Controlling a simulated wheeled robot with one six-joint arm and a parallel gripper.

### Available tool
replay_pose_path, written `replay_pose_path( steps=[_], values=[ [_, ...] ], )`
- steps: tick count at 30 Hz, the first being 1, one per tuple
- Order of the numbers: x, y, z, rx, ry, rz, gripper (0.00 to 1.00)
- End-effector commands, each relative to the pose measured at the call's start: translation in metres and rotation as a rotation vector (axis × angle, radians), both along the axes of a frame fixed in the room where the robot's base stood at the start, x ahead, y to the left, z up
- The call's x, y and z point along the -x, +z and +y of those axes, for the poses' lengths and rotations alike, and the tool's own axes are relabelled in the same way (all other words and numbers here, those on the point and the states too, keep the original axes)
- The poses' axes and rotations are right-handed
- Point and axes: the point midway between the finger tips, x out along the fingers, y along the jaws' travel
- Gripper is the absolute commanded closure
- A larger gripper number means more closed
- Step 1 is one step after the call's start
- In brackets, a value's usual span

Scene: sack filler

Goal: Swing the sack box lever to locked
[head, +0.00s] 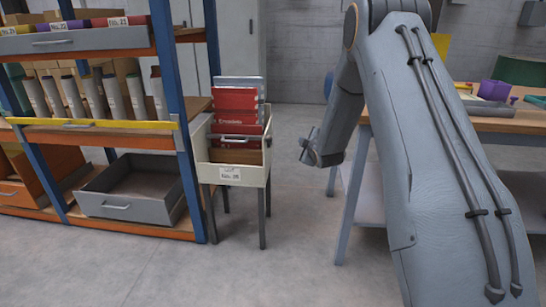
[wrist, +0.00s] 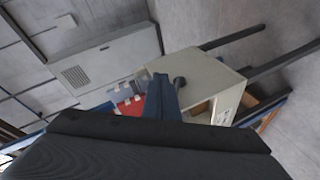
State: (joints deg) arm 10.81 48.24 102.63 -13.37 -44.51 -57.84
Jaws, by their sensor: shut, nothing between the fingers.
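A cream box (head: 246,172) on dark legs, with a label on its front, stands right of the shelf rack; I take it to be the sack box. Red packets (head: 237,105) stand in it. In the wrist view, the box (wrist: 208,72) lies sideways beyond my fingers. A dark round knob (wrist: 180,82) shows against its pale side; it may be the lever, but its position cannot be told. My gripper (head: 305,148) is right of the box, apart from it, shut and empty. Its fingers (wrist: 164,96) partly cover the box in the wrist view.
A blue-post rack (head: 190,130) with drawers stands left of the box. An open grey drawer (head: 125,204) sticks out low there. A workbench (head: 505,122) stands at right behind my arm. The floor (head: 270,250) in front is clear.

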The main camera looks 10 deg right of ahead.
Motion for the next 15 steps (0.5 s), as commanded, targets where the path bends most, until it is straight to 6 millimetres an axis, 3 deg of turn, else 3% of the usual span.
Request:
replay_pose_path(
  steps=[1, 3, 7, 11, 15],
  values=[
    [-0.017, -0.019, 0.003, 0.053, 0.035, -0.063, 1.00],
    [-0.035, -0.031, 0.009, 0.138, 0.081, -0.169, 1.00],
    [-0.055, -0.055, 0.022, 0.294, 0.145, -0.373, 1.00],
    [-0.057, -0.083, 0.036, 0.444, 0.177, -0.580, 1.00],
    [-0.040, -0.116, 0.050, 0.590, 0.174, -0.797, 1.00]
  ],
)
